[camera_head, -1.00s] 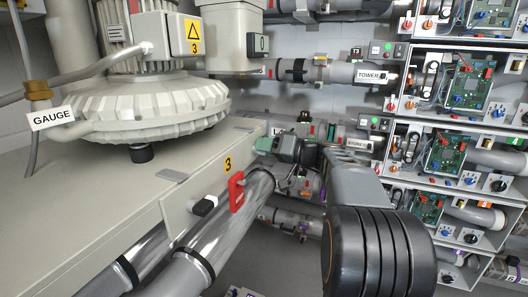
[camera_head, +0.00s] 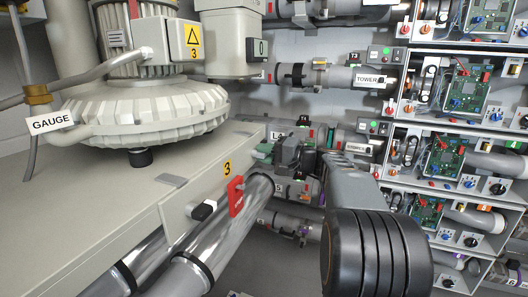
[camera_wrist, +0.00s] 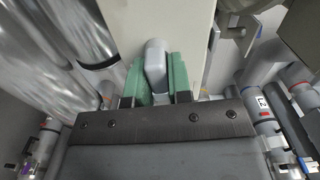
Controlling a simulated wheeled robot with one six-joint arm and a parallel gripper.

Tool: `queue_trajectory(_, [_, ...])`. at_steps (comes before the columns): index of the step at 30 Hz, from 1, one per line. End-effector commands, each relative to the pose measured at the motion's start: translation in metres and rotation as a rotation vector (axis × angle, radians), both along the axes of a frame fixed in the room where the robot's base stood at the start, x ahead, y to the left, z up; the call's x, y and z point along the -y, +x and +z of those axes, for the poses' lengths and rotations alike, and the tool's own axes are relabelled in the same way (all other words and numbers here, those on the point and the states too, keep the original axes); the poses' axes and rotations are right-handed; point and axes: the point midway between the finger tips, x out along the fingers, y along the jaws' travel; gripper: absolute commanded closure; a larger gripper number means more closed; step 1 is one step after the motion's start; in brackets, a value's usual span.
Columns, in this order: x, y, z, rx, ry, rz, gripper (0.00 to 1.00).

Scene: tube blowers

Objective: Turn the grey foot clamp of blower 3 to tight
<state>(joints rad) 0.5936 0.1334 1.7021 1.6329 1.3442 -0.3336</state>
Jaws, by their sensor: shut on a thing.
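Blower 3 (camera_head: 145,110) is the big cream ribbed machine on a pale bench at the left, with a "3" under its yellow sign. My gripper (camera_head: 264,151) is at the far end of the bench, beyond the "3" on the bench's side plate. In the wrist view my gripper (camera_wrist: 157,76) has its two green fingers closed on both sides of the grey foot clamp (camera_wrist: 155,62), a rounded grey lever. The clamp is hidden in the head view behind my gripper. I cannot read a tight or loose mark.
A red handle (camera_head: 236,196) and a black knob (camera_head: 204,211) sit on the side plate, close to shiny pipes (camera_head: 225,228). Racks with circuit boards (camera_head: 462,85) stand at the right. Grey pipes run along the back wall.

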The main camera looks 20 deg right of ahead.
Motion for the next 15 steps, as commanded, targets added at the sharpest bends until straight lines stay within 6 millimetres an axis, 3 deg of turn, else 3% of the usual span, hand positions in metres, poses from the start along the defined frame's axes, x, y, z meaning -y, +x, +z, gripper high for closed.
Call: queue_trajectory(15, [0.0001,0.0001,-0.0013,-0.054,0.059,0.0,1.0])
